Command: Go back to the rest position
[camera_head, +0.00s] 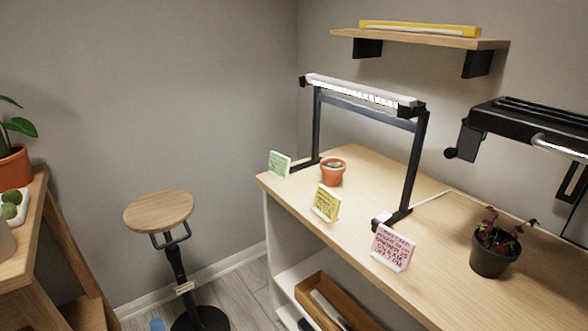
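Neither of my grippers shows in the head view, and no part of my arms can be made out. The view holds a wooden bench (345,235) along the right wall. On it stands a grow light (360,92) on a black frame, and its tube is bright. A dark pot (492,254) with a reddish plant stands farther right, below a second black light (525,118) that the picture edge cuts off.
Green (279,164), yellow (326,203) and pink (393,249) note cards stand on the bench. A wooden stool (159,211) stands on the floor left of it. A wooden stand (40,225) with a potted plant (14,166) is at far left. A wall shelf (420,37) hangs above.

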